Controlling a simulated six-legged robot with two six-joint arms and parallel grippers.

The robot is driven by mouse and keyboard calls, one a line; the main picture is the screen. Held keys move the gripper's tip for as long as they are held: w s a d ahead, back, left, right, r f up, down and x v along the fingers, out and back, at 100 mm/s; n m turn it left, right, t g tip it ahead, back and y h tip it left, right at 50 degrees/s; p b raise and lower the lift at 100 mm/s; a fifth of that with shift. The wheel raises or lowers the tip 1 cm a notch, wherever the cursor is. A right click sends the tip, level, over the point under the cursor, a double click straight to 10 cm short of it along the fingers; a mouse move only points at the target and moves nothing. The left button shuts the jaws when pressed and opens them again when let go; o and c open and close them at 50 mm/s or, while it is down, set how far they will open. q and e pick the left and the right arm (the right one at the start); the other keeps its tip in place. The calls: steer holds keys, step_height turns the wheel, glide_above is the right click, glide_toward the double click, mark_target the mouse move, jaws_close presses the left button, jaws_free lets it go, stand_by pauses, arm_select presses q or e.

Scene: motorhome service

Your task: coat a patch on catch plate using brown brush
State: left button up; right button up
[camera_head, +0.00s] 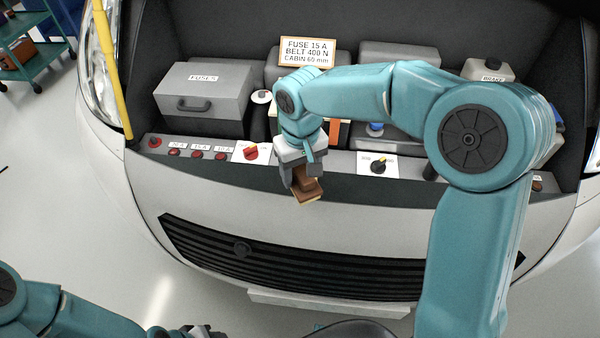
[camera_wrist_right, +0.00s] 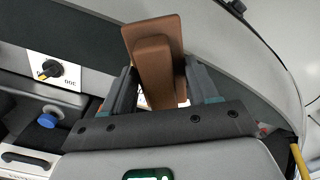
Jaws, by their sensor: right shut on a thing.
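The brown brush (camera_head: 306,194) is held in my right gripper (camera_head: 302,174), over the front edge of the motorhome's open service bay. In the right wrist view, the brush (camera_wrist_right: 153,58) sits between the two dark fingers of the right gripper (camera_wrist_right: 163,88), which is shut on it. I cannot pick out the catch plate for certain. The gripper and brush hide part of the front ledge and bumper top. My left arm comes in at the bottom left; only a bit of its dark gripper (camera_head: 197,330) shows at the lower edge, and its jaws cannot be made out.
A ledge carries several red knobs (camera_head: 198,155) and a black rotary switch (camera_head: 378,164). Behind stand a grey fuse box (camera_head: 205,98), a sign (camera_head: 307,51) and a white bottle (camera_head: 487,71). A yellow prop bar (camera_head: 112,70) stands at the left. The grille (camera_head: 320,265) lies below.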

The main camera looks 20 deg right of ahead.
steer(key=r+p, duration=0.2)
steer(key=shift+w+d+r, duration=0.15)
steer(key=shift+w+r, duration=0.05)
steer(key=shift+r, duration=0.1)
steer(key=shift+s+r+p, duration=0.15)
steer(key=shift+r+p, duration=0.55)
steer(key=shift+r, duration=0.4)
steer(key=shift+f, duration=0.1)
steer(key=f, duration=0.6)
steer(key=shift+a, duration=0.35)
steer(key=shift+s, duration=0.1)
steer(key=shift+s, duration=0.1)
